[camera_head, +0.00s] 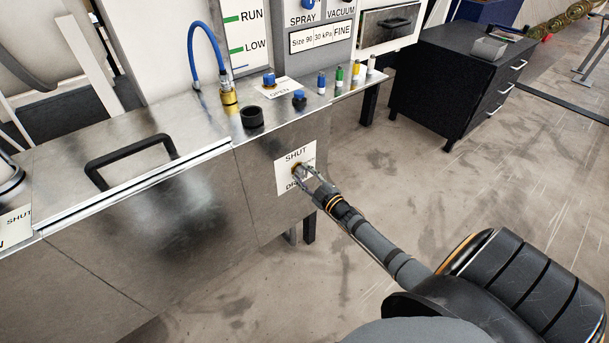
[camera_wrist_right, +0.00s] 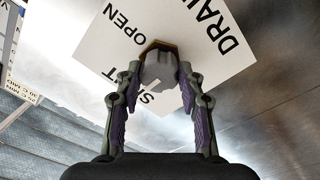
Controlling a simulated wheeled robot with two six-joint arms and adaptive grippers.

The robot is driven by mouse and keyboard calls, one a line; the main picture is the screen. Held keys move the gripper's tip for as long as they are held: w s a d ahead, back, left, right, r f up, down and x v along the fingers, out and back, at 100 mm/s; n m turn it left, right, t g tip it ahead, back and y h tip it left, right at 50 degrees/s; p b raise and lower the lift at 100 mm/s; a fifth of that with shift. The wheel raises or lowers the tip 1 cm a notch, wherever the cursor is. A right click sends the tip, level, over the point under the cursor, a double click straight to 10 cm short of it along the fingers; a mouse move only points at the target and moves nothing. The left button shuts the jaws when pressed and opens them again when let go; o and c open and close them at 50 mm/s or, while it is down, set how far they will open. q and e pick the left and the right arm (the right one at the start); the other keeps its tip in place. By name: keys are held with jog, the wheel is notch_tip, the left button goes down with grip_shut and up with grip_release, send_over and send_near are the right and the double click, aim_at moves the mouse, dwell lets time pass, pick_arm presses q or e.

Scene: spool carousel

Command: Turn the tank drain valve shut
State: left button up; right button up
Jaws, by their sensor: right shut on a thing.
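The tank drain valve (camera_head: 298,169) sits on the front face of the steel tank (camera_head: 262,152), in the middle of a white label (camera_head: 291,158) marked SHUT at the top. In the right wrist view the label (camera_wrist_right: 190,45) reads OPEN, DRAIN and a partly covered SHUT. My right gripper (camera_head: 308,177) reaches the valve from the lower right. Its two fingers are closed on the sides of the grey valve knob (camera_wrist_right: 158,70), which has a brass-coloured base. The fingers partly hide the knob and label. My left gripper is not in view.
On the tank top are a black handle (camera_head: 130,157), a blue hose (camera_head: 207,42) on a brass fitting, a black cup-like port (camera_head: 252,117) and blue knobs. Several small coloured bottles stand at the right end. A black drawer cabinet (camera_head: 455,85) stands behind.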

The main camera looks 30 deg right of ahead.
dwell(0.5)
jog(key=o, duration=1.2)
jog(key=shift+s, duration=0.2)
jog(key=s, duration=0.7)
jog(key=s+d, duration=0.1)
jog(key=s, duration=0.3)
jog(key=shift+s+f, duration=0.25)
jog(key=shift+s, duration=0.05)
